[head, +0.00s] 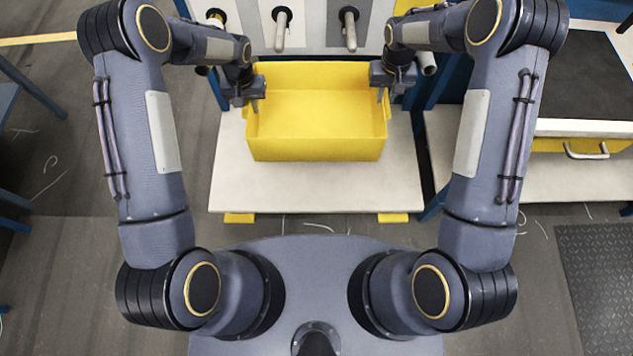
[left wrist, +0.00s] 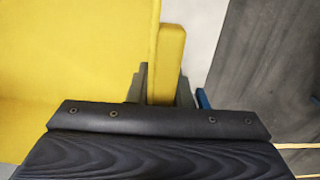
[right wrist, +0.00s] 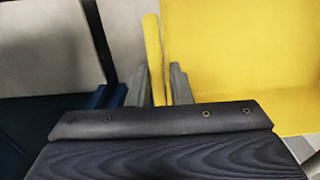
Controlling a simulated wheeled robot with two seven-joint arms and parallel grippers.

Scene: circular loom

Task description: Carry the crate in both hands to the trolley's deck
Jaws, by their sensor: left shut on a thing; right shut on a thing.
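The yellow crate (head: 315,148) is open-topped, looks empty and sits level between my two grippers in the head view. My left gripper (head: 248,103) is shut on its left side wall. The left wrist view shows that yellow wall (left wrist: 165,55) between the fingers. My right gripper (head: 387,94) is shut on the right side wall, which also shows between the fingers in the right wrist view (right wrist: 154,60). A pale flat deck (head: 315,190) lies under the crate. I cannot tell whether the crate touches it, or whether this deck is the trolley's.
Yellow blocks (head: 393,217) show at the pale deck's front edge. At right is a bench with a black top (head: 580,75) and a yellow drawer (head: 575,144).

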